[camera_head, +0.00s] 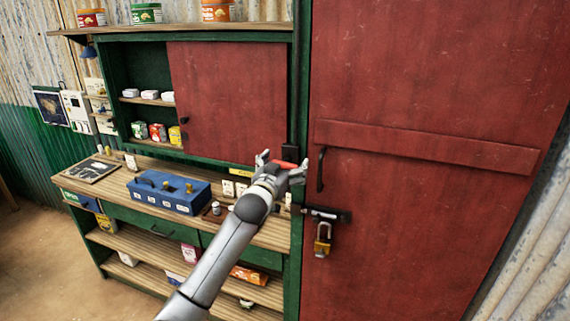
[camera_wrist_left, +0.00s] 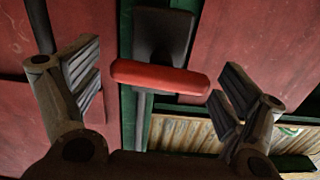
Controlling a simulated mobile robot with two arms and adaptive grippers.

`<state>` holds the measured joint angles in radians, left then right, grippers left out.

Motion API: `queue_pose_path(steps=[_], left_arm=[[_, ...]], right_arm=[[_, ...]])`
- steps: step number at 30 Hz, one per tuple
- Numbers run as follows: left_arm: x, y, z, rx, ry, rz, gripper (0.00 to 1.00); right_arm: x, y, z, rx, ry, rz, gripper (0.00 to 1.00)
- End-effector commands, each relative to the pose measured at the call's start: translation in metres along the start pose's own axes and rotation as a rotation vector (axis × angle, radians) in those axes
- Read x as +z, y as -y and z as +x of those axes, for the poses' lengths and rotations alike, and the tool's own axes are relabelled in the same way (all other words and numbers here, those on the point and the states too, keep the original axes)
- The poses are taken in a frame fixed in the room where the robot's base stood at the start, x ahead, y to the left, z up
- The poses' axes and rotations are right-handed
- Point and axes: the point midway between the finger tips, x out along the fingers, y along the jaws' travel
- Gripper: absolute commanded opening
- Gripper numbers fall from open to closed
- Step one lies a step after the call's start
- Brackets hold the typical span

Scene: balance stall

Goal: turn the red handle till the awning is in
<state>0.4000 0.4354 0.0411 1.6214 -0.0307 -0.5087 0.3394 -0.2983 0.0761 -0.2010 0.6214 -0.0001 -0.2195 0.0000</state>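The red handle (camera_head: 286,164) sits on a dark mount (camera_head: 292,150) on the green post between the cupboard and the red door. In the left wrist view the red handle (camera_wrist_left: 160,78) lies nearly level across the middle, with its dark mount (camera_wrist_left: 163,35) behind it. My left gripper (camera_head: 281,162) is open at the handle. In the left wrist view the fingers of my left gripper (camera_wrist_left: 161,88) stand apart at either end of the handle, with a gap on the left side and little gap on the right. The awning and my right gripper are not in view.
The red door (camera_head: 420,110) at the right has a black pull (camera_head: 321,169) and a padlock (camera_head: 322,239) close to the gripper. A blue box (camera_head: 168,192) stands on the wooden counter (camera_head: 125,180). A sliding red panel (camera_head: 230,100) covers part of the shelves.

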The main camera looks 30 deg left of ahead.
Motion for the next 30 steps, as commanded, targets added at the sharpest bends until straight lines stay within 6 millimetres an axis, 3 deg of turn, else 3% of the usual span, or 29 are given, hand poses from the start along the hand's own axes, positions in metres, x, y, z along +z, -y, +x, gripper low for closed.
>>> queue_pose_path(steps=[1,11,24,25,30], left_arm=[[-0.0001,-0.0001,-0.0001,0.000,0.000,0.000,0.88],[-0.0002,0.0000,-0.0002,0.000,0.000,0.000,0.47],[-0.0001,0.0003,-0.0001,0.001,0.000,-0.088,0.47],[-0.0001,0.0003,-0.0001,0.001,0.000,-0.088,0.72],[-0.0001,0.0003,-0.0001,0.000,0.000,-0.086,0.93]], right_arm=[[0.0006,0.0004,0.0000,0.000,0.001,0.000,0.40],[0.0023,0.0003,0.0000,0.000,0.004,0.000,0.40],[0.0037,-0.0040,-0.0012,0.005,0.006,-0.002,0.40],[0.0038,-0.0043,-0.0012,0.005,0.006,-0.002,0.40],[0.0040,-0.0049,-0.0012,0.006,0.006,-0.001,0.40]])
